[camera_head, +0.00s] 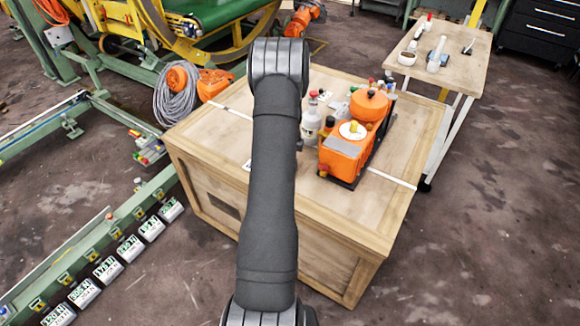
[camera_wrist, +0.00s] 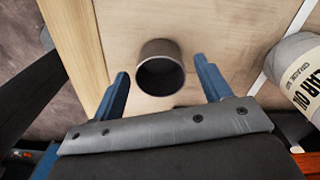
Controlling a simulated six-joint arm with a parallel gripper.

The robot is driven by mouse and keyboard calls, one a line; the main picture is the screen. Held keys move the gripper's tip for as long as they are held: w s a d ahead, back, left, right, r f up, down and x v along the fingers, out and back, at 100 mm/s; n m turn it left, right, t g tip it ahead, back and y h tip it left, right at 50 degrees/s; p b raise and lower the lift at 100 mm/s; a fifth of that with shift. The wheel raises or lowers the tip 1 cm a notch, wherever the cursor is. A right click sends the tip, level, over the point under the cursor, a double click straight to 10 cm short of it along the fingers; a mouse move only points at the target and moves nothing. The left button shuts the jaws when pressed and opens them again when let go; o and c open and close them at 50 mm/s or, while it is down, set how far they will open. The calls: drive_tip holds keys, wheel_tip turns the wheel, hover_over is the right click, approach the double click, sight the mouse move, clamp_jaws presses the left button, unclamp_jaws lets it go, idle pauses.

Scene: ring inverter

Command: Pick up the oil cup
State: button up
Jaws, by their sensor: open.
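The oil cup, a dark grey round cup (camera_wrist: 160,70), stands on the wooden crate top with its open mouth facing the wrist camera. My gripper (camera_wrist: 161,66) is open, with one blue finger to the left of the cup and one to the right. Gaps show between the cup and both fingers in this view, and nothing is held. How high the fingertips are relative to the cup is hard to tell. In the head view my arm hides the cup and the gripper.
On the wooden crate (camera_head: 220,130), an orange machine (camera_head: 345,155) and several bottles stand right of my arm. The crate top left of my arm looks mostly clear. A small table (camera_head: 455,65) stands behind right.

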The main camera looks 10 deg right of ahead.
drive_tip(key=shift+f, duration=0.7)
drive_tip(key=c, duration=1.1)
drive_tip(key=shift+r, duration=0.2)
